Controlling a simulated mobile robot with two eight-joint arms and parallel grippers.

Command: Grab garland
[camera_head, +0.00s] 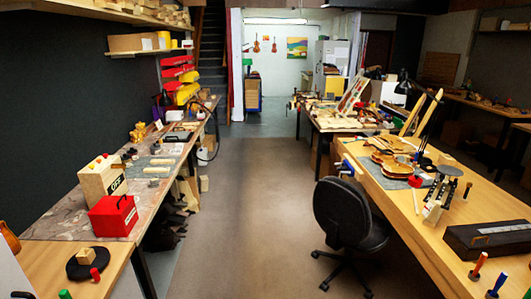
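I cannot make out a garland anywhere in the head view. Neither of my grippers shows in this view. A small dark shape shows at the bottom left edge, too cut off to identify.
A long left bench (50,259) holds a red box (112,216), a beige box marked OFF (102,178) and a black disc (88,264). The right bench (425,248) holds violin parts (396,165) and a dark case (488,240). A black chair (345,216) stands beside it. The middle aisle floor (245,210) is clear.

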